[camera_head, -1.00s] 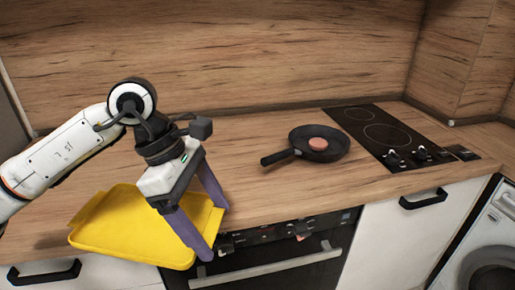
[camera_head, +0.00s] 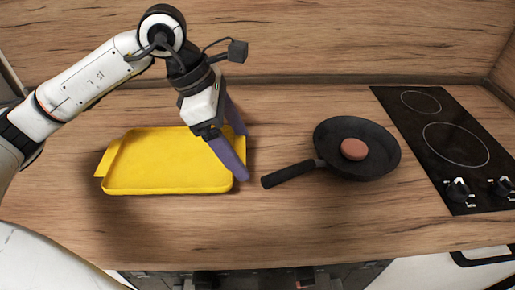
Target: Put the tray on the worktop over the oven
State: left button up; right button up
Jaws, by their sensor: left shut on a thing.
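The yellow tray (camera_head: 165,160) is over the left part of the wooden worktop (camera_head: 330,225), roughly level. My left gripper (camera_head: 240,156) is shut on the tray's right end, with one purple finger in front and the other behind. A dark shadow shows below and left of the tray; I cannot tell for sure whether the tray touches the worktop. My right gripper is out of view.
A black frying pan (camera_head: 333,138) with a round brown patty (camera_head: 353,149) stands right of the tray, its handle pointing at my left gripper. A black hob (camera_head: 440,140) with knobs is farther right. The worktop in front of the pan is clear. A wooden splashback (camera_head: 330,35) closes the back.

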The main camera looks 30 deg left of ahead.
pick_arm(q)
jog(key=f, duration=0.2)
jog(key=shift+s+f, duration=0.3)
jog(key=shift+f, duration=0.1)
jog(key=shift+w+f, duration=0.15)
jog(key=shift+f, duration=2.1)
jog(key=shift+f, duration=0.15)
jog(key=o, duration=1.4)
jog(key=shift+r+p, duration=0.25)
jog(key=shift+p, duration=0.1)
jog(key=b+v, duration=0.1)
jog(key=v, duration=1.1)
